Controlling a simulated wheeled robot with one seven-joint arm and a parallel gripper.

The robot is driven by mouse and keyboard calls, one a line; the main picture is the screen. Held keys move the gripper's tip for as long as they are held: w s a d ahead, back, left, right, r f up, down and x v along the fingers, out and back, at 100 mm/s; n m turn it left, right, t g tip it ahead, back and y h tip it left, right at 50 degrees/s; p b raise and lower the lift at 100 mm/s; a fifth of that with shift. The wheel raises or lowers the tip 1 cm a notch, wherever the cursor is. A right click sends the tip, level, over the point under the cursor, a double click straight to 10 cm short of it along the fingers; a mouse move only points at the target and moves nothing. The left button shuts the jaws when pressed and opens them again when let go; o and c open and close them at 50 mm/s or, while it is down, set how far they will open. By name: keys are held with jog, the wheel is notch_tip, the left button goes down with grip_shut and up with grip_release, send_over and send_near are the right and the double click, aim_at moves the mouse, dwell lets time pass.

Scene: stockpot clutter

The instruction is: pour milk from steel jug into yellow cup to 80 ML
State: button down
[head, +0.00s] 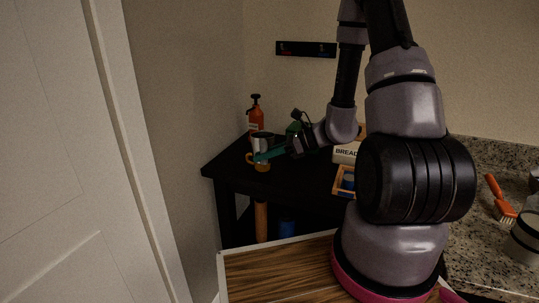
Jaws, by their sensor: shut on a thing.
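The steel jug (263,138) is a small grey vessel near the left end of the black table. My gripper (262,155) reaches in from the right with teal fingers and is shut on the jug. The fingers hide part of the jug's lower side. The yellow cup (262,166), amber-yellow, shows just below the jug and the fingers, on the table top. Its upper part is hidden behind the fingers. The jug's exact tilt, any milk stream and the level in the cup are too small to tell.
An orange-red pump bottle (256,122) stands behind the jug. A green object (293,128) is partly hidden behind my gripper. A bread box (346,153) and a wooden crate (343,182) stand to the right on the black table (290,182). A wall is close on the left.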

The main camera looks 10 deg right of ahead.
aim_at(263, 145)
jog(key=shift+r, duration=0.15)
jog(key=shift+s+r+m+g, duration=0.1)
jog(key=shift+r+m+g, duration=0.2)
jog(key=shift+r+m, duration=0.15)
jog(key=shift+r+m+g, duration=0.7)
jog(key=shift+r+m, duration=0.05)
jog(key=shift+r, duration=0.4)
jog(key=shift+w+r+m+g+y, duration=0.3)
jog(key=shift+w+r+m+g, duration=0.1)
jog(key=shift+r+m, duration=0.15)
jog(key=shift+w+d+r+m+g, duration=0.2)
jog(key=shift+w+r+m+g, duration=0.4)
jog(key=shift+m, duration=0.15)
dwell(0.5)
